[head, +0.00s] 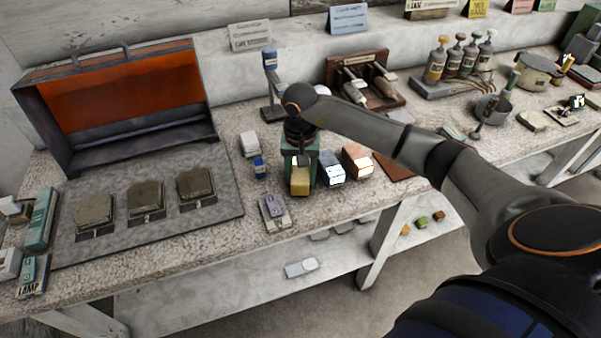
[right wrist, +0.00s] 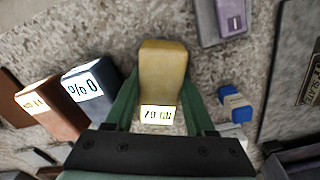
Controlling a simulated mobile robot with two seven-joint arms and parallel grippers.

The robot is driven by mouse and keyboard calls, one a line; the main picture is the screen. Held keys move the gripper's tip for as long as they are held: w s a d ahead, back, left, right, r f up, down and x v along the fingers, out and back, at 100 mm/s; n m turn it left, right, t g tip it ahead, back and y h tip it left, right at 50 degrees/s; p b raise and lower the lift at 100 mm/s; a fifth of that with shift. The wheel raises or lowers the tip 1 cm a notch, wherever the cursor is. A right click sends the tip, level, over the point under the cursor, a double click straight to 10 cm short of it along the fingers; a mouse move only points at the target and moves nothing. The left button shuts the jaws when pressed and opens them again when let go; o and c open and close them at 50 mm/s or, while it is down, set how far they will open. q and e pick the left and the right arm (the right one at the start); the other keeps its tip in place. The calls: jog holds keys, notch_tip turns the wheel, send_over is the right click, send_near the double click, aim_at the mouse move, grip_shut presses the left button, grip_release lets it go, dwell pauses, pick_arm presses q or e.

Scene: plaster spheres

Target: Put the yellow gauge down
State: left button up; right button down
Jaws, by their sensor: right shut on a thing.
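The yellow gauge (head: 300,182) is a small upright block with a pale label, at the front middle of the speckled bench top. In the right wrist view the yellow gauge (right wrist: 163,70) sits between the green fingers of my right gripper (right wrist: 158,92), which is shut on its sides. In the head view my right gripper (head: 300,160) comes down over it from above. I cannot tell whether its base touches the bench. My left gripper is not in view.
A blue-grey block (head: 331,170) and a copper-brown block (head: 357,160) stand close on the right. A purple block (head: 273,206) lies on a pale plate at front left. The bench's front edge is near.

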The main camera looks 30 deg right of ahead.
aim_at(301, 170)
jog(key=shift+f, duration=0.2)
jog(key=shift+c, duration=1.2)
grip_release()
jog(key=shift+r, duration=0.1)
jog(key=shift+r, duration=0.1)
jog(key=shift+r, duration=0.25)
notch_tip(301, 170, up, 12)
jog(key=b, duration=0.1)
jog(key=shift+f, duration=0.2)
